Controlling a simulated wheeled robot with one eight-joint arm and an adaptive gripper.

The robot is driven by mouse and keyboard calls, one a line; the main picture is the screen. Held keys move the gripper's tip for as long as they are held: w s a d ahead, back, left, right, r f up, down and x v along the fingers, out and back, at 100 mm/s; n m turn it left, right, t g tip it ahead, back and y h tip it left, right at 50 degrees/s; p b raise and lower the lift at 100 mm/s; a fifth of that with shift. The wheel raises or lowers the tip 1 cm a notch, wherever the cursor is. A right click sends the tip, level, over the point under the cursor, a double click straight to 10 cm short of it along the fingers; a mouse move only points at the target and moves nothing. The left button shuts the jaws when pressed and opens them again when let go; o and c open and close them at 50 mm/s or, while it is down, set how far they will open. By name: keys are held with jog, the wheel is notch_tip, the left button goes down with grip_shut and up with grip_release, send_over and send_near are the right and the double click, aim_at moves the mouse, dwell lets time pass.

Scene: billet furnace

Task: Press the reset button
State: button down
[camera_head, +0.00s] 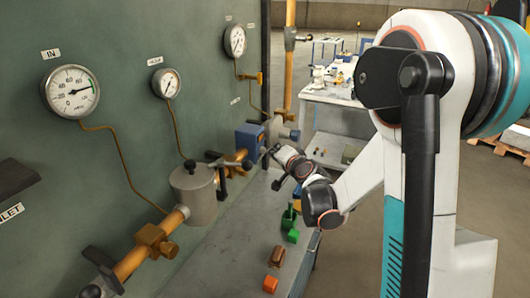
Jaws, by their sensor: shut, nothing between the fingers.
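No reset button can be made out in this view. A blue box (249,137) sits on the pipework by the green panel; any button on its far or right side is hidden. My arm reaches in from the right, and its end is near this box. My gripper (268,157) is small and dark here, just right of the blue box and above the bench. It looks shut and empty. I cannot tell whether it touches the box.
The green panel carries gauges (71,91) and an orange pipe (133,262) with a grey cylinder (194,194). Orange (271,284), brown (277,257) and green (293,236) pieces lie on the grey bench (228,262). A cluttered white table (335,120) stands behind.

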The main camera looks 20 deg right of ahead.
jog(key=shift+w+a, duration=0.4)
dwell(0.8)
dwell(0.4)
jog(key=shift+s+d, duration=0.65)
jog(key=shift+s, duration=0.05)
jog(key=shift+d, duration=0.1)
jog(key=s+d, duration=0.1)
jog(key=s+d+b, duration=0.1)
jog(key=s+d, duration=0.1)
jog(key=shift+s+d, duration=0.2)
jog(key=shift+s, duration=0.05)
jog(key=shift+a, duration=0.1)
dwell(0.7)
